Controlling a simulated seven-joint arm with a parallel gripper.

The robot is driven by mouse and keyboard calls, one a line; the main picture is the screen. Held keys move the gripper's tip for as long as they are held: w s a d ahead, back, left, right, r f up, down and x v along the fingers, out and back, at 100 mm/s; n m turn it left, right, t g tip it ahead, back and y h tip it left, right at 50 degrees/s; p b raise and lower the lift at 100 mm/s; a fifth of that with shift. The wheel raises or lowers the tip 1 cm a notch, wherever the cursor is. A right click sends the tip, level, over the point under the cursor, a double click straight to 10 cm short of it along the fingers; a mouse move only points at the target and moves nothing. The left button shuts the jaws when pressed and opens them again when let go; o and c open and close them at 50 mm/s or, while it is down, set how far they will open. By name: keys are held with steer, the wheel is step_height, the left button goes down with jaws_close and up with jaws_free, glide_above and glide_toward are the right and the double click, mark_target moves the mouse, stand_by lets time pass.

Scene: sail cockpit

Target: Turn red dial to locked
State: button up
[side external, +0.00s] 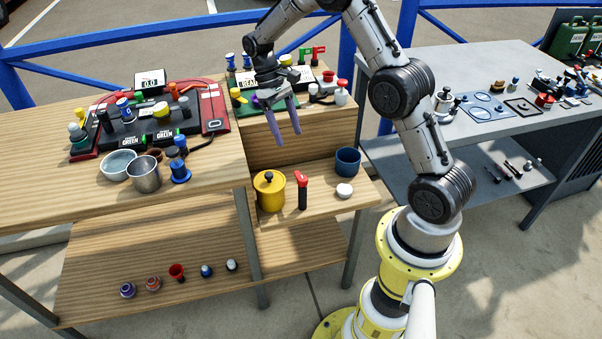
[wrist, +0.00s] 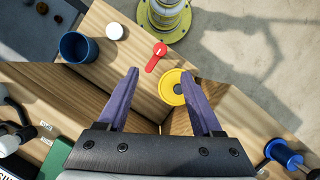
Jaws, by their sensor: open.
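A red dial with a long pointer-like handle (wrist: 156,57) shows ahead of my fingertips in the wrist view. In the side view this red part (side external: 302,180) sits on a dark upright body on the low wooden shelf. Its markings are too small to read. My gripper (side external: 287,137) has purple fingers, which are open and empty. It hangs above and behind the shelf, clear of the dial. In the wrist view my gripper (wrist: 162,75) points toward the shelf, with the dial beyond the gap between its fingers.
A yellow lidded pot (side external: 270,192) stands left of the dial. A blue cup (side external: 347,161) and a white round piece (side external: 344,190) stand to its right. The upper wooden table (side external: 50,165) holds bowls and panels with several knobs. A grey bench (side external: 425,70) is at right.

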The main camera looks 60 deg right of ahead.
mark_target(302, 178)
steer(key=x, duration=1.3)
steer(key=shift+f, duration=0.1)
jaws_close()
